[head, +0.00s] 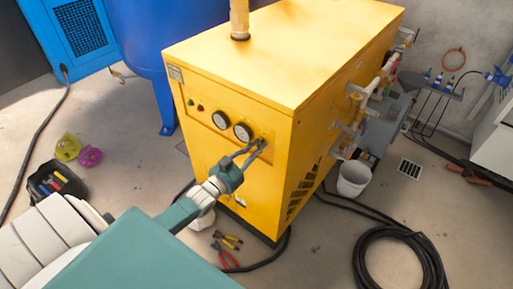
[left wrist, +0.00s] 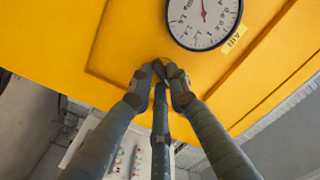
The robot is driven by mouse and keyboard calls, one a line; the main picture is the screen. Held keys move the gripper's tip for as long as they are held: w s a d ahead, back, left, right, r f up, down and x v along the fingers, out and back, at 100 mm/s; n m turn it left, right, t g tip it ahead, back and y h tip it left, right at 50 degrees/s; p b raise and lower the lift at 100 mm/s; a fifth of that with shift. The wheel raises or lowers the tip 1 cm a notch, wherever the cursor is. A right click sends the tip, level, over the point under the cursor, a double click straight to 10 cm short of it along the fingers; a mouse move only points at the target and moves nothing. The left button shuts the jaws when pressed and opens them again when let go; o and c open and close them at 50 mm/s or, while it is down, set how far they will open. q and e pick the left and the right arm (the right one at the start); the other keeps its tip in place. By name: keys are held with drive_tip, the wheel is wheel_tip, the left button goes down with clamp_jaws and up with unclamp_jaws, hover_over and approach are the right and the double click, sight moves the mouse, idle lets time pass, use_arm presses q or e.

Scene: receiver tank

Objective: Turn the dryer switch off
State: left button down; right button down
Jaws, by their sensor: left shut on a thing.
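The yellow dryer (head: 285,50) stands in the middle of the head view. Its front panel has two round gauges and small red and green knobs or lights at the upper left. My left gripper (head: 258,147) is at the front panel, just below and right of the right gauge (head: 243,131). In the left wrist view my left gripper's fingers (left wrist: 160,72) come together against the yellow panel, below the gauge (left wrist: 203,18). They are shut on the dryer switch, which is mostly hidden between the fingertips; its position cannot be read. My right gripper is not in view.
A blue tank (head: 165,50) stands behind the dryer. Pliers (head: 228,242) lie on the floor before it. A white bucket (head: 353,178) and a coiled black hose (head: 400,262) are at the right. A black tool bin (head: 57,182) is at the left.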

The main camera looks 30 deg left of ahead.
use_arm(q)
drive_tip(key=n, duration=0.5)
drive_tip(key=shift+n, duration=0.3)
idle(0.4)
drive_tip(key=c, duration=1.7)
unclamp_jaws()
drive_tip(key=shift+o, duration=0.2)
drive_tip(key=s, duration=1.2)
drive_tip(key=shift+a, duration=0.45)
